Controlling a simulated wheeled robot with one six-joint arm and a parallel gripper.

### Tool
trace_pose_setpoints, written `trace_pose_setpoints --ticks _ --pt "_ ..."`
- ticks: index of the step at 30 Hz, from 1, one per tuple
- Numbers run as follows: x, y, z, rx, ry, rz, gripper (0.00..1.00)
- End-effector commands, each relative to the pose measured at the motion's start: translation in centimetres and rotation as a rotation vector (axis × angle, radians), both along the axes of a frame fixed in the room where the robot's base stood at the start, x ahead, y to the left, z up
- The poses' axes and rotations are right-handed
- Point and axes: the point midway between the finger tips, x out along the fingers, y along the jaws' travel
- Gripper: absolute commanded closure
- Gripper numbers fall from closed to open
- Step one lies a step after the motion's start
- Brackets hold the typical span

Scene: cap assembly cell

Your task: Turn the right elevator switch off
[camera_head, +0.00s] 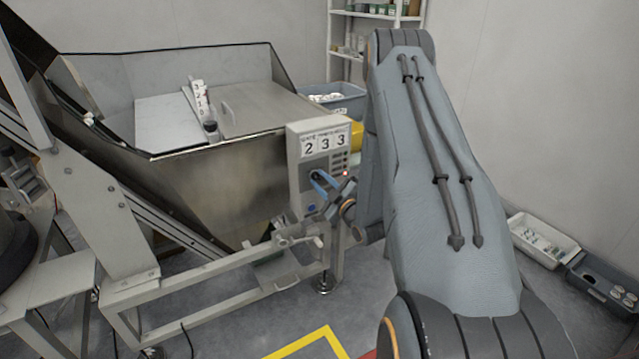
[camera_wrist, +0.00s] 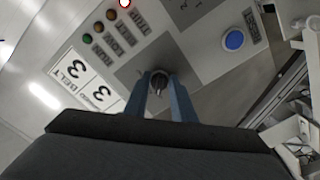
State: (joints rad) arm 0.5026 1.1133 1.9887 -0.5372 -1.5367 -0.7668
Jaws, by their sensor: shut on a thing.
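The control box (camera_head: 296,148) with the number plates 2 3 3 stands on the front of the metal hopper. It also fills much of the wrist view (camera_wrist: 205,60). My gripper (camera_head: 318,182) is at the lower part of the box face. In the wrist view, its two blue fingers (camera_wrist: 160,82) are shut on a dark rotary switch knob (camera_wrist: 159,84) on the grey panel. The knob's pointer direction is hard to tell. A red lamp (camera_wrist: 125,3) is lit on the box. A blue button (camera_wrist: 234,40) sits beside the switch.
The metal hopper (camera_head: 215,195) stands behind and left of the box, on a frame (camera_head: 215,300). A blue-grey bin (camera_head: 345,100) and shelf (camera_head: 375,15) are behind. Crates (camera_head: 540,240) lie on the floor at right. Yellow floor marking (camera_head: 310,343) is in front.

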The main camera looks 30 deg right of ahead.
Motion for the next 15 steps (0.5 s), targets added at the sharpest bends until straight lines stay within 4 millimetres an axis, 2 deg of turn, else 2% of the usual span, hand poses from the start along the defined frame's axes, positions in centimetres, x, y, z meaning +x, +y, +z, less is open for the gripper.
trace_pose_setpoints --ticks 14,15 --pt "0.0 0.02 0.01 -0.014 0.0 0.0 0.99" --pt "0.0 0.02 0.01 -0.014 0.0 0.0 0.72"
